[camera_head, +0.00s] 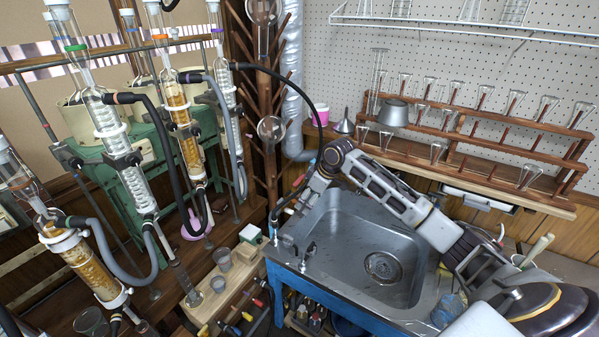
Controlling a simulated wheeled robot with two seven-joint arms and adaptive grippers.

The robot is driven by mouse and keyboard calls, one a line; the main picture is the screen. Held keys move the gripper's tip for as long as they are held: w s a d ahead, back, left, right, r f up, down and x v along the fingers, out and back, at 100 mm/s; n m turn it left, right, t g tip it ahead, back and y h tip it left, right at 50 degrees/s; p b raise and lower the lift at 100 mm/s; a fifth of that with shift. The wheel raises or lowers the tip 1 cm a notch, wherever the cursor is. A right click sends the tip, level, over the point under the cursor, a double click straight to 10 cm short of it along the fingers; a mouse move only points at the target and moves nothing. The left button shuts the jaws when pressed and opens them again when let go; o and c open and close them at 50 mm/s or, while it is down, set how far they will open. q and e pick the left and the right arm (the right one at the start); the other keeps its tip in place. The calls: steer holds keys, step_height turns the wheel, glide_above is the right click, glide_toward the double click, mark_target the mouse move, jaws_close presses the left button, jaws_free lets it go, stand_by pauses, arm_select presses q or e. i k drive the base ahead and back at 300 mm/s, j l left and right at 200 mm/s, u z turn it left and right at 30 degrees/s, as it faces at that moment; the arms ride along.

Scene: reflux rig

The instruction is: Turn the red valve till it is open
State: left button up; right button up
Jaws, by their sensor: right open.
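Below the front left of the sink, by a pale wooden ledge, is a row of small coloured valve handles. A small red one (258,302), which looks like the red valve, sits among blue and yellow ones. It is too small to tell how far it is turned. My right arm reaches across the sink from the lower right. My right gripper (281,211) is open and points down and left, over the sink's left back corner. It is above and apart from the red valve, and nothing shows between its fingers. My left gripper is out of view.
A metal sink (350,245) on a blue stand fills the middle. Glass condensers (110,140) with black and grey hoses crowd the left. A wooden rack (480,130) of flasks stands at the back right. Small beakers (222,258) stand on the ledge near the valves.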

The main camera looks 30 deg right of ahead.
mark_target(297, 182)
steer(key=i+l, duration=0.65)
steer(key=i, duration=0.1)
